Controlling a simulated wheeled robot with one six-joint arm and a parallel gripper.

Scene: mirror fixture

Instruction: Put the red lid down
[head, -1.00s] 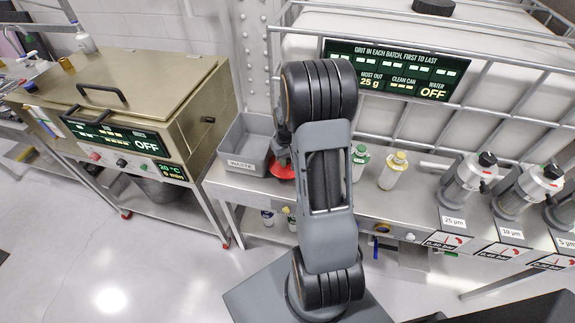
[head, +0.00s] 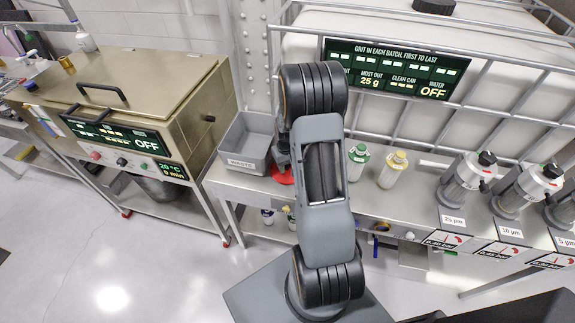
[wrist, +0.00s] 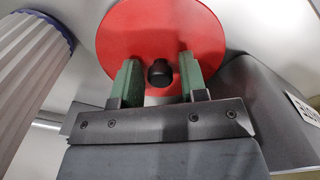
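The red lid (wrist: 160,30) is a flat disc with a black knob (wrist: 160,73) in its middle. In the head view the lid (head: 283,176) shows only in part, on the metal bench right of the waste bin and behind my arm. My gripper (wrist: 159,72) is over the lid, its two green fingers on either side of the knob. A narrow gap shows between the knob and each finger, so it looks open around the knob. The lid appears to lie flat on the bench.
A grey bin marked WASTE (head: 247,142) stands close on the left of the lid. Green-capped (head: 357,162) and yellow-capped (head: 393,169) bottles stand to the right. A pale ribbed cylinder (wrist: 30,70) with a blue rim is close on the left in the wrist view.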

